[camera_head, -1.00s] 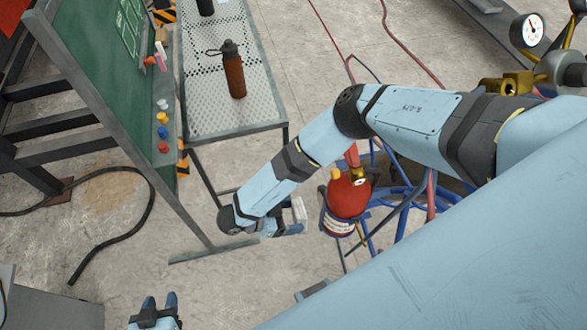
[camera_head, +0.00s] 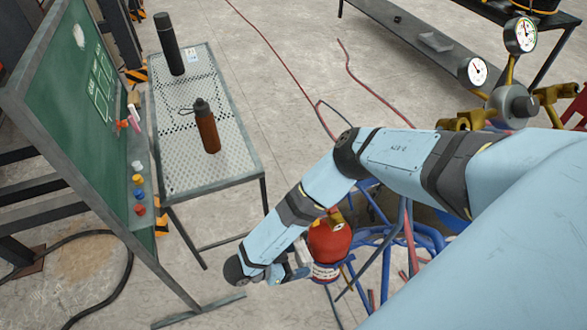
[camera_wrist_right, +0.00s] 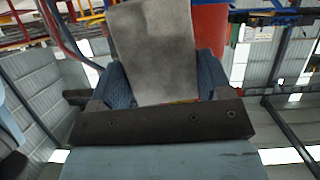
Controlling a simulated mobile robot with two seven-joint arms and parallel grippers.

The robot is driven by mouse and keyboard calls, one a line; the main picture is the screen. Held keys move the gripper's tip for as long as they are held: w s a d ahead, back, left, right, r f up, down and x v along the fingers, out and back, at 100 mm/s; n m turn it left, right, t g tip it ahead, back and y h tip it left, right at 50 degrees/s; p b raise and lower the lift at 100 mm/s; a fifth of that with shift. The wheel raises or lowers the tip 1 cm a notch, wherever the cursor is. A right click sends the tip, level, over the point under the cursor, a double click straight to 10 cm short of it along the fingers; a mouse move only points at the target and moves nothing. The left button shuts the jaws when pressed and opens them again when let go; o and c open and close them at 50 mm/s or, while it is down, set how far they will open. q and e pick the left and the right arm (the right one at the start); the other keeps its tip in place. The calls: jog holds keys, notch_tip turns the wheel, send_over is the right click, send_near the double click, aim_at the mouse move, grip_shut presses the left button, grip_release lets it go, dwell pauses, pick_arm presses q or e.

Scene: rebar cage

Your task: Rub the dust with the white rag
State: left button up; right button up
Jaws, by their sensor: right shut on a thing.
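My right gripper (camera_head: 290,269) points down beside the red fire extinguisher, at the bottom middle of the head view. In the right wrist view its two blue fingers (camera_wrist_right: 162,82) are shut on a flat, pale grey-white piece with darker smudges, which I take for the white rag (camera_wrist_right: 152,45). A little of it shows in the head view, largely hidden by the gripper. A whitish smudge (camera_head: 79,37), possibly the dust, is on the upper part of the green board (camera_head: 60,90). My left gripper is out of view.
A perforated metal table (camera_head: 180,165) beside the board holds a brown bottle (camera_head: 207,130) and a black flask (camera_head: 169,45). The red extinguisher (camera_head: 329,243) and blue tubing (camera_head: 400,238) are close to my right gripper. A black hose (camera_head: 118,280) lies on the floor.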

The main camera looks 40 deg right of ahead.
aim_at(298, 247)
jog(key=shift+s+d, duration=0.2)
jog(key=shift+d, duration=0.7)
dwell(0.5)
jog(key=shift+w, duration=0.1)
jog(key=shift+w+d+f+b, duration=0.15)
jog(key=shift+w+b, duration=0.15)
jog(key=shift+w, duration=0.35)
jog(key=shift+w+d+b, duration=0.15)
jog(key=shift+w+b, duration=0.1)
jog(key=shift+w, duration=0.35)
jog(key=shift+w+d, duration=0.1)
jog(key=shift+w, duration=0.2)
jog(key=w+b, duration=0.1)
jog(key=w, duration=0.2)
jog(key=shift+d+b, duration=0.4)
